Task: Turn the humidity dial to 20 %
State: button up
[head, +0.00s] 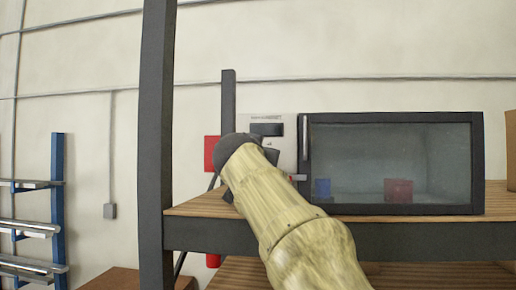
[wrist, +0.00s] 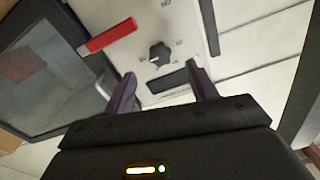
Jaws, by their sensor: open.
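The humidity dial (wrist: 160,53) is a small dark knob on a pale control panel (wrist: 182,28), with small marks around it that are too blurred to read. I cannot tell which mark it points to. My gripper (wrist: 161,74) is open, its two fingers spread before the panel just below the dial in the wrist view. Nothing is between the fingers, and they look apart from the dial. In the head view the panel (head: 284,121) stands left of the glass door, and my arm hides the dial and the fingers.
A red bar (wrist: 108,37) sits beside the dial. A dark display (wrist: 168,83) lies between the fingertips in the picture. The cabinet's glass door (head: 390,150) is shut, with blue and red blocks behind it. A dark shelf post (head: 154,120) stands left of my arm.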

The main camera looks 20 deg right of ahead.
jog(key=p+x, duration=0.2)
jog(key=x, duration=0.3)
jog(key=shift+w+d, duration=0.2)
jog(key=shift+w, duration=0.1)
jog(key=c, duration=1)
